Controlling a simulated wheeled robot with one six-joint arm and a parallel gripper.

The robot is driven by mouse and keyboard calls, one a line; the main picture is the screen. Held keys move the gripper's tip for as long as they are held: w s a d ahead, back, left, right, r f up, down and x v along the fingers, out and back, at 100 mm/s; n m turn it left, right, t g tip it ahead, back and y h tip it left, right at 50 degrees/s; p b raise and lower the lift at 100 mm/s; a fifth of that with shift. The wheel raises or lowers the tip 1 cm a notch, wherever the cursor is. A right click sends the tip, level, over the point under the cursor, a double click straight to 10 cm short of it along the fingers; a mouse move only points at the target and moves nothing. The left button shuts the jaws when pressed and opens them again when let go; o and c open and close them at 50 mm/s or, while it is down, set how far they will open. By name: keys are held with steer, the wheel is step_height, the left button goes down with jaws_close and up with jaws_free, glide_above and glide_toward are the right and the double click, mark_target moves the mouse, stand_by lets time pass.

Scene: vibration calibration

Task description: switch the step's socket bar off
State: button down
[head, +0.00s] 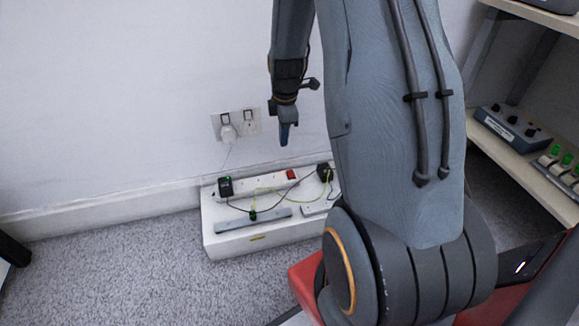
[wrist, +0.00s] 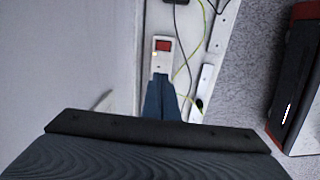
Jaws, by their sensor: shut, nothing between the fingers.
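The white socket bar (head: 262,183) lies along the back of a low white step (head: 225,243) by the wall. Its red switch (head: 291,174) is near the bar's right part; the wrist view shows this red switch (wrist: 163,45) with a small orange glow beside it. I cannot tell the rocker's tilt. My gripper (head: 285,138) points down, shut and empty, above the step. In the wrist view my gripper's fingertips (wrist: 161,80) appear over the bar just below the switch; contact cannot be seen.
Black adapters (head: 225,187) and thin black and yellow-green cables lie on the step. A grey bar (head: 253,220) and a second white bar (head: 317,207) lie in front. A wall socket (head: 236,124) holds a white plug. Shelves (head: 525,165) stand right; carpet is free at left.

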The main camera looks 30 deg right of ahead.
mark_target(290, 172)
steer(key=d+f, duration=0.1)
steer(key=d, duration=0.2)
steer(key=shift+s+f, duration=0.1)
steer(key=shift+f, duration=0.3)
steer(key=f+b, duration=0.2)
steer(key=f, duration=0.2)
steer(key=w+f+b, duration=0.1)
steer(key=f+b, duration=0.2)
steer(key=f, duration=0.2)
steer(key=f+b, duration=0.3)
steer(key=f, duration=0.2)
steer(key=shift+w+d, duration=0.15)
steer(key=shift+w, duration=0.15)
